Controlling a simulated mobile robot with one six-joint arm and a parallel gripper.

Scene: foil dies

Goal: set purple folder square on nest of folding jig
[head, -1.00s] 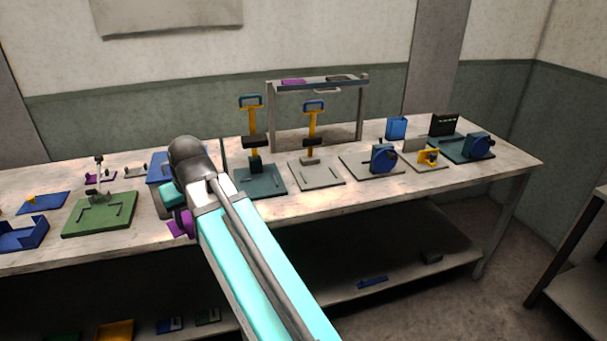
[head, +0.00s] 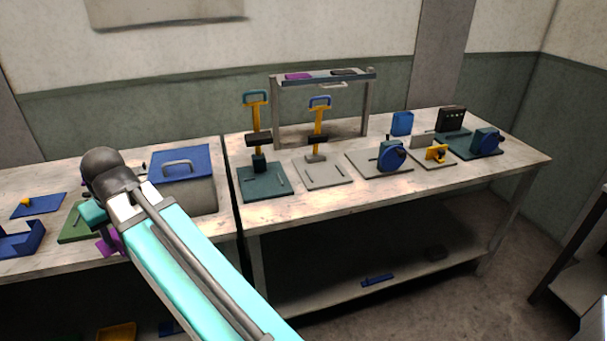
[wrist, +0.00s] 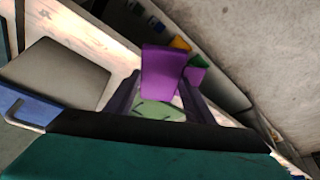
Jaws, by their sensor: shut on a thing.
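The purple folder (wrist: 162,72) is between the fingers of my gripper (wrist: 158,97), which is shut on it. In the head view a bit of the folder (head: 108,247) shows below my wrist, near the table's front edge. The folding jig is a green plate (head: 72,232) on the left table, largely hidden behind my arm. In the wrist view part of the green jig plate (wrist: 158,111), with dark corner marks, shows between the fingers. The folder appears above the table and apart from the jig, but the gap is hard to judge.
A grey box with a blue handled lid (head: 182,162) stands just right of my arm. A blue tray (head: 22,238) and a blue plate with a yellow piece (head: 38,205) lie left of the jig. Several hand presses and other fixtures stand on the right table.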

